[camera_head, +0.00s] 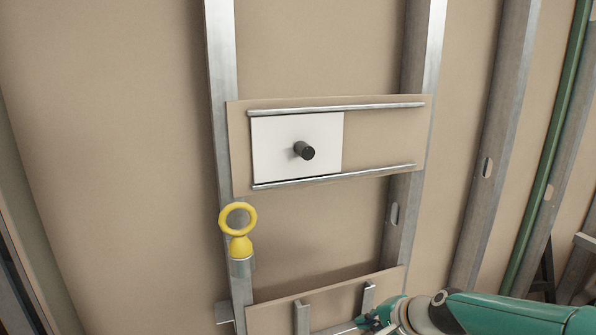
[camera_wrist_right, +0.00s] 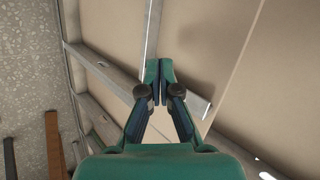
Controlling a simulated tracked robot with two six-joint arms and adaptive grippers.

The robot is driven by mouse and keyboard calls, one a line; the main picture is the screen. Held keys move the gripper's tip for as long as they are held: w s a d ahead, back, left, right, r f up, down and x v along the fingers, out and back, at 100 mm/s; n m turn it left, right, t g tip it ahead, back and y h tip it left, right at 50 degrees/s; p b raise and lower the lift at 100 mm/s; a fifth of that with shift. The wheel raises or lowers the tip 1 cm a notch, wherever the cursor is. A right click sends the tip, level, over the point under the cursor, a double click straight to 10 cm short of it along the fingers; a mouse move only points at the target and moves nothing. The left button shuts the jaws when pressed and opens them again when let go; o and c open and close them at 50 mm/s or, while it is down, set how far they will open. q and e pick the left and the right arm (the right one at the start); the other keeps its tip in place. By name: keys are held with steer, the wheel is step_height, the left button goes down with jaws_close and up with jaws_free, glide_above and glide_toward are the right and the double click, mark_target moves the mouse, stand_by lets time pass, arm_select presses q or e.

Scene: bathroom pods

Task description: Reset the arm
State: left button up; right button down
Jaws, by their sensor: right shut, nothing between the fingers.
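My right gripper (camera_head: 366,322) is at the bottom of the head view, low and right of the wall panel, with its green arm coming in from the right. In the right wrist view its two fingers (camera_wrist_right: 159,76) are together and hold nothing. Wall studs and beige board lie beyond the fingertips there. I cannot tell from these views whether the gripper touches the lower board. My left gripper is not in view.
A white sliding plate (camera_head: 275,150) with a black knob (camera_head: 304,150) sits between two rails on a beige panel (camera_head: 385,135). A yellow ring-topped piece (camera_head: 238,245) stands in a holder on the left stud. A lower board (camera_head: 270,320) with metal brackets is near my right gripper.

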steer(key=s+f+n+g, duration=0.1)
steer(key=s+f+g, duration=0.1)
steer(key=s+f, duration=0.45)
steer(key=s+f+g+h+p, duration=0.1)
steer(key=s+f, duration=0.2)
steer(key=f, duration=0.6)
steer(key=s+f+n+g, duration=0.1)
steer(key=s+f+g, duration=0.1)
steer(key=s+f, duration=0.45)
steer(key=s+a+f+n+g, duration=0.1)
steer(key=s+f+n, duration=0.5)
steer(key=s, duration=0.7)
step_height(320, 180, down, 2)
steer(key=shift+s+a+f+n+g+p, duration=0.1)
steer(key=shift+s+a+n+g+p, duration=0.25)
steer(key=shift+a, duration=0.45)
